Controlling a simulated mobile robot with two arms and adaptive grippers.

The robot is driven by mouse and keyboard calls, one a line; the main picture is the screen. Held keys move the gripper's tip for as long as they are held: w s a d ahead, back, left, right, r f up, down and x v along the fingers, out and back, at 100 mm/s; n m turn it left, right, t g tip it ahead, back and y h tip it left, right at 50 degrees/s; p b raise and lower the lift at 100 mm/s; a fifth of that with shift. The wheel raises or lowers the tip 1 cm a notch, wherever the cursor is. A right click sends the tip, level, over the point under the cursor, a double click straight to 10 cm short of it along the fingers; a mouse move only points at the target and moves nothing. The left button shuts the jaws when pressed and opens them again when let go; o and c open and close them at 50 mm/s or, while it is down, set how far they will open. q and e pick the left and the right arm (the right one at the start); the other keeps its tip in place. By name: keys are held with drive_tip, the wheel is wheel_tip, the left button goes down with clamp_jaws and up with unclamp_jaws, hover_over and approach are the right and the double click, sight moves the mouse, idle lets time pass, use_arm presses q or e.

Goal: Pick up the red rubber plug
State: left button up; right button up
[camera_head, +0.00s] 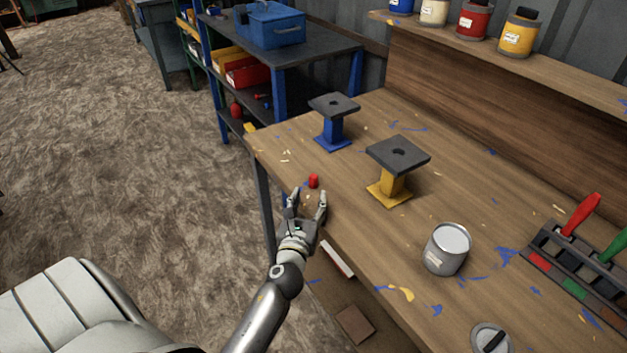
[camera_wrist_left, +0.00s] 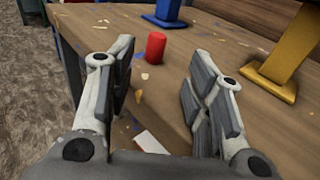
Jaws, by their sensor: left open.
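The red rubber plug (camera_head: 314,181) stands upright on the wooden workbench (camera_head: 300,150), near its left edge. It also shows in the left wrist view (camera_wrist_left: 155,47), ahead of the fingers and between them in the picture. My left gripper (camera_head: 306,198) is open and empty at the bench's edge, just short of the plug. In the left wrist view its two fingers (camera_wrist_left: 158,85) are spread wide, and neither touches the plug. My right gripper is in neither view.
A blue stand (camera_head: 334,130) and a yellow stand (camera_head: 391,186) with dark square tops rise behind and right of the plug. A grey can (camera_head: 447,249) stands nearer on the bench. A tool rack (camera_head: 570,262) is at right. The bench around the plug is clear.

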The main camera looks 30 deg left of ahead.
sight(312, 182)
use_arm(q)
drive_tip(key=shift+a+x, duration=0.1)
drive_tip(key=shift+x, duration=1.65)
drive_tip(key=shift+a+x, duration=0.15)
drive_tip(key=shift+x, duration=1.55)
drive_tip(key=shift+s, duration=0.15)
drive_tip(key=shift+r, duration=0.1)
drive_tip(key=shift+c, duration=0.4)
drive_tip(key=c, duration=0.7)
